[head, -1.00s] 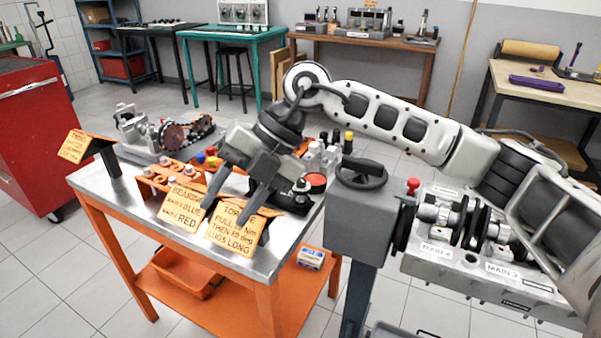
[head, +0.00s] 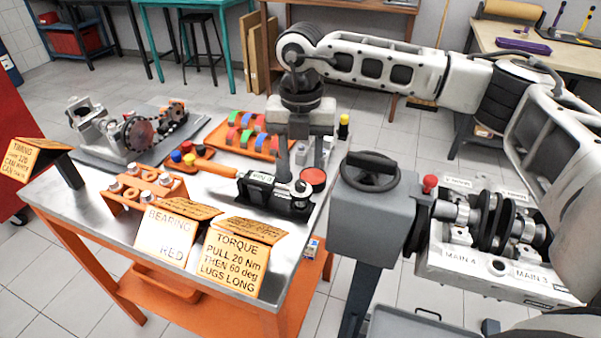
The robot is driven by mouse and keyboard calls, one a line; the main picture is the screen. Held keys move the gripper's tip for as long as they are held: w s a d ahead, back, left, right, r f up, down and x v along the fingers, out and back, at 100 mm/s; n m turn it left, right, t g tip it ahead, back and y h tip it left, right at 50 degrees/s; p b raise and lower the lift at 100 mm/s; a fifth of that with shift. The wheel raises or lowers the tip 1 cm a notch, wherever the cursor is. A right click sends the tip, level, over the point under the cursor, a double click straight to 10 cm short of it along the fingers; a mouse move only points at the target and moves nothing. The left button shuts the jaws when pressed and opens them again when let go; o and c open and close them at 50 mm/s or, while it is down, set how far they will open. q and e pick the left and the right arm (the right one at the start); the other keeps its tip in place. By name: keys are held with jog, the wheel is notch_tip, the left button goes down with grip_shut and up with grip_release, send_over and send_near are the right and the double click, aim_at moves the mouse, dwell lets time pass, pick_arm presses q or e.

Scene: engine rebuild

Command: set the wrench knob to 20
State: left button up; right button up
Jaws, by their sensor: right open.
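The torque wrench (head: 222,170) lies across the workbench with its orange handle to the left. Its right part rests at a black holder (head: 275,197) with a small label. A small round silver part (head: 301,187) sits at the holder's right end; I cannot tell whether it is the knob, and no scale number is readable. My right gripper (head: 293,168) points down just behind and above this right end, open, with its fingers partly overlapping it in view. I cannot tell whether they touch it. The torque sign (head: 235,263) reads "pull 20 Nm then 60 deg". My left gripper is not in view.
The bearing sign (head: 165,238) and an orange rack of bolts (head: 143,190) stand left of the wrench. An orange tray of coloured shells (head: 215,140) lies behind it.

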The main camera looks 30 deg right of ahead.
aim_at(301, 183)
notch_tip(301, 183, down, 6)
jog(key=shift+w+r, duration=0.1)
grip_shut()
